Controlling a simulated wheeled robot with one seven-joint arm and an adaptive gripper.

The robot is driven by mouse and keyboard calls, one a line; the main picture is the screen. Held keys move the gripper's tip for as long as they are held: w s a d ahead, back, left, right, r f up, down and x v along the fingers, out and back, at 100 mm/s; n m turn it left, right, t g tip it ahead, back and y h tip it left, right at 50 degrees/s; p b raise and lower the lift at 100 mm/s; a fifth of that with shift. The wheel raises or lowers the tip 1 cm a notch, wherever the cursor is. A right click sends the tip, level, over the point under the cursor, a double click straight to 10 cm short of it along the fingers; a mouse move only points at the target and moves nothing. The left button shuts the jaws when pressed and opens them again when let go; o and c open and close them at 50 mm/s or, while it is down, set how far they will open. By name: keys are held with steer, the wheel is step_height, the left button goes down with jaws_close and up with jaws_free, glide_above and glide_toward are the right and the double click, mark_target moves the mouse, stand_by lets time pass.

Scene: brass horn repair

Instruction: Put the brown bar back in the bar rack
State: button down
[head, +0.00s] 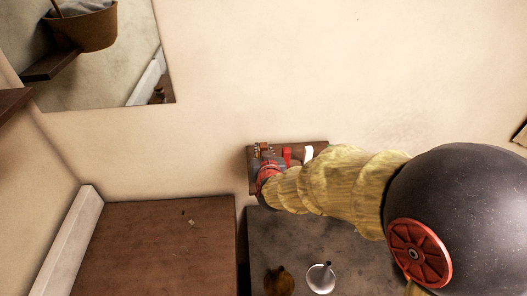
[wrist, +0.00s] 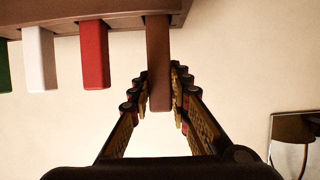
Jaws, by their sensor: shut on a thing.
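The bar rack (wrist: 105,12) runs along the top of the wrist view and shows in the head view as a brown board (head: 321,146) on the wall. The brown bar (wrist: 158,40) is between the fingertips of my gripper (wrist: 159,92), which is shut on it. The bar's far end overlaps the rack's right part in the wrist view; I cannot tell whether it is seated or only in front. In the head view my gripper (head: 264,158) is at the rack's left part, and my arm hides some of the rack.
A red bar (wrist: 94,55), a white bar (wrist: 40,60) and a partly cut-off green bar (wrist: 4,66) stick out from the rack beside the brown one. A mirror (head: 130,60) hangs at upper left. A brown bench (head: 160,250) and a grey top (head: 290,240) lie below.

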steer(key=shift+f+b, duration=1.15)
steer(key=shift+f, duration=0.2)
steer(key=c, duration=1.6)
jaws_free()
steer(key=v, duration=1.2)
steer(key=shift+s, duration=0.1)
steer(key=shift+a+f, duration=0.1)
